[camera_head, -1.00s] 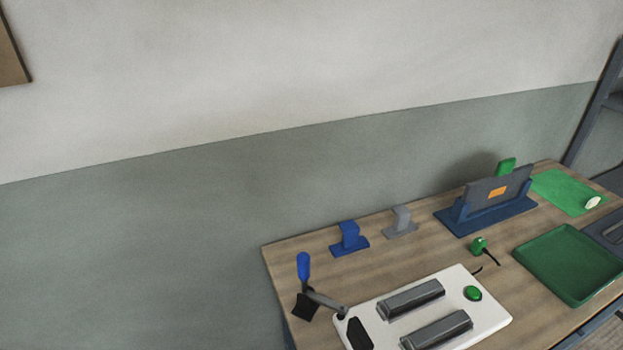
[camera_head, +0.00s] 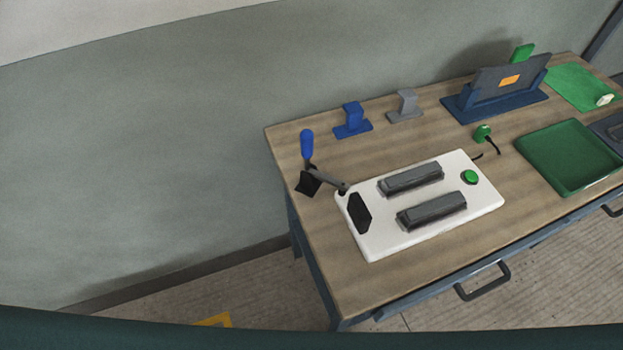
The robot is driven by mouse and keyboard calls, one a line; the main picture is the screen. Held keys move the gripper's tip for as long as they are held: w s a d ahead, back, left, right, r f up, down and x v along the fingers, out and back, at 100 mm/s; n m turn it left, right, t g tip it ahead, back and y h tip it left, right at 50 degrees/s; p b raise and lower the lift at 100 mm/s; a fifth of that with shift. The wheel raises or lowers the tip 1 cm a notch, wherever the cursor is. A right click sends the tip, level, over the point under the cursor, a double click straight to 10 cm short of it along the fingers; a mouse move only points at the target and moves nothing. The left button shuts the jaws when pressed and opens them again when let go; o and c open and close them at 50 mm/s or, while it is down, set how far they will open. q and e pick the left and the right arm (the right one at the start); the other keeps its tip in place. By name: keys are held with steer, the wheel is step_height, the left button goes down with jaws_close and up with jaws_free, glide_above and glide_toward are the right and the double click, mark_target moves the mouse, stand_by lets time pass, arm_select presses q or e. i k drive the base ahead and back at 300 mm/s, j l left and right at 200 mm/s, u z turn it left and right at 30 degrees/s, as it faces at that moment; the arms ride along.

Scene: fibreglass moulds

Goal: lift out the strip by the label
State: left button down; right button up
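A dark grey panel (camera_head: 519,76) with an orange label (camera_head: 509,80) on its face stands upright in a blue stand (camera_head: 478,107) at the table's back right. A green tab (camera_head: 522,53) sticks up behind the panel's top edge. Two dark grey bars, an upper one (camera_head: 412,179) and a lower one (camera_head: 433,210), lie on a white board (camera_head: 383,240). I cannot tell which piece is the strip. Neither of my grippers is in view.
Blue (camera_head: 352,121) and grey (camera_head: 406,106) brackets stand behind. A green tray (camera_head: 567,157) and green mat (camera_head: 580,85) lie right. The table's front left is clear.

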mark_target(418, 215)
steer(key=z, duration=0.95)
